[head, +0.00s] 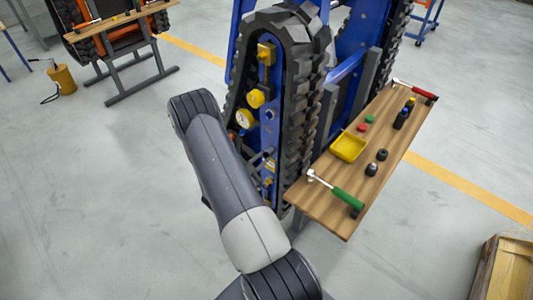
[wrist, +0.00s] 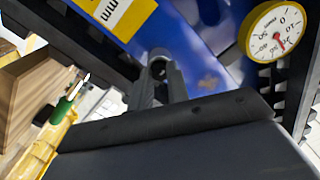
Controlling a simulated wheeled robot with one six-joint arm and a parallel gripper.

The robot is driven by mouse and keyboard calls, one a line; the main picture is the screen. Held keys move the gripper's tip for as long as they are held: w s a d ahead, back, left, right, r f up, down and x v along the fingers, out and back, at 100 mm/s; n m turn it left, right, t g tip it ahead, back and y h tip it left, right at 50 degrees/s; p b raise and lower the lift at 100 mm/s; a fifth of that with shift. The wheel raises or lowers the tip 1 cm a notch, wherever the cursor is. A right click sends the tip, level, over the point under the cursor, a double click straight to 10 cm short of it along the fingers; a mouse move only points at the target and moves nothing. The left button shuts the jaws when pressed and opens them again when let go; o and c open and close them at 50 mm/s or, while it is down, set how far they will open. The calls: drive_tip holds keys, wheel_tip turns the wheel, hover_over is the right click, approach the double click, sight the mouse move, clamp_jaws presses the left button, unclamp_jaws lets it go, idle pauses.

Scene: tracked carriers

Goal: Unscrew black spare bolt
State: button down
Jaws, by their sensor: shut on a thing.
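In the wrist view my gripper (wrist: 160,80) has its fingertips close together at the blue panel (wrist: 205,35) of the tracked carrier. It is shut on a small dark piece (wrist: 158,69), which appears to be the black spare bolt. The fingers cover most of it, so I cannot tell how far it sits in the panel. In the head view my arm reaches to the carrier's side, and the gripper and bolt are hidden there.
A round gauge (wrist: 278,31) and a yellow label (wrist: 118,12) are close to the gripper. Black track (head: 305,90) borders the blue panel. The wooden shelf (head: 320,205) at right holds a yellow tray (head: 348,147), a green-handled tool (head: 347,199), and black pieces (head: 371,168).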

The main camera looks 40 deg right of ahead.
drive_tip(key=c, duration=1.5)
unclamp_jaws()
